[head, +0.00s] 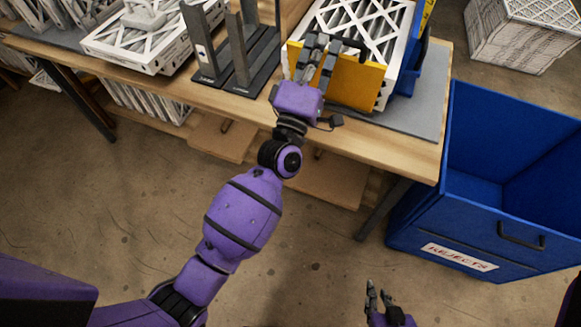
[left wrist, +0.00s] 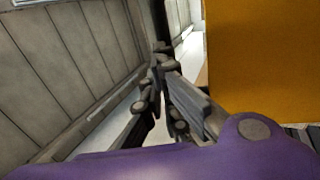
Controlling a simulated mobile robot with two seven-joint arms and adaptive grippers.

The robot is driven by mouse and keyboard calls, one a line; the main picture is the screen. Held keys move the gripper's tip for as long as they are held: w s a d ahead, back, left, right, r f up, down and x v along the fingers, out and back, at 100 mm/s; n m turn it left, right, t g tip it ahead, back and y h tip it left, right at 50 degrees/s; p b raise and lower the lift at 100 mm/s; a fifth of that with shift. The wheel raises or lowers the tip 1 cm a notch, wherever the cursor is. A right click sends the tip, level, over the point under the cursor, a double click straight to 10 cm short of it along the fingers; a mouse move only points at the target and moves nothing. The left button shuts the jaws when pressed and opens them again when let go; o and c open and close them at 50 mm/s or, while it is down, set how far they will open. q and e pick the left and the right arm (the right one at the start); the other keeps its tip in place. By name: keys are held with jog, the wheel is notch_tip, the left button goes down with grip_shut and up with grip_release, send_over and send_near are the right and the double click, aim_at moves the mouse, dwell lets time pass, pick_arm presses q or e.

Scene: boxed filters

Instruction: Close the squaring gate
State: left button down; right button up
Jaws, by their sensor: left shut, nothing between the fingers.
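The squaring gate appears to be the yellow panel (head: 354,82), upright at the front of a stack of white-framed filters (head: 372,22) on the bench. I cannot tell whether it touches the stack. In the left wrist view the yellow panel (left wrist: 262,55) fills the upper right. My left gripper (head: 318,48) is shut and empty at the panel's left part, covering some of it in the head view. Its fingertips (left wrist: 160,62) are left of the panel in the wrist view; contact is unclear. My right gripper (head: 378,290) is low in the head view, fingers apart, away from the bench.
Dark upright posts (head: 238,50) stand on the bench left of my left gripper. Another white filter (head: 140,38) lies farther left. A blue part (head: 412,65) stands right of the stack. A blue rejects bin (head: 420,218) is right of the bench, with boxed filters (head: 522,32) behind.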

pick_arm(q)
jog(key=x, duration=0.4)
jog(key=shift+w+f, duration=0.15)
jog(key=shift+f, duration=0.25)
jog(key=shift+w+d+r+b, duration=0.15)
jog(key=shift+w+d+b, duration=0.15)
jog(key=shift+w, duration=0.35)
jog(key=shift+w+r, duration=0.1)
jog(key=shift+w, duration=0.3)
pick_arm(e)
jog(key=shift+w+a+f, duration=0.1)
jog(key=shift+w, duration=0.3)
jog(key=shift+s+f, duration=0.1)
jog(key=shift+s, duration=0.05)
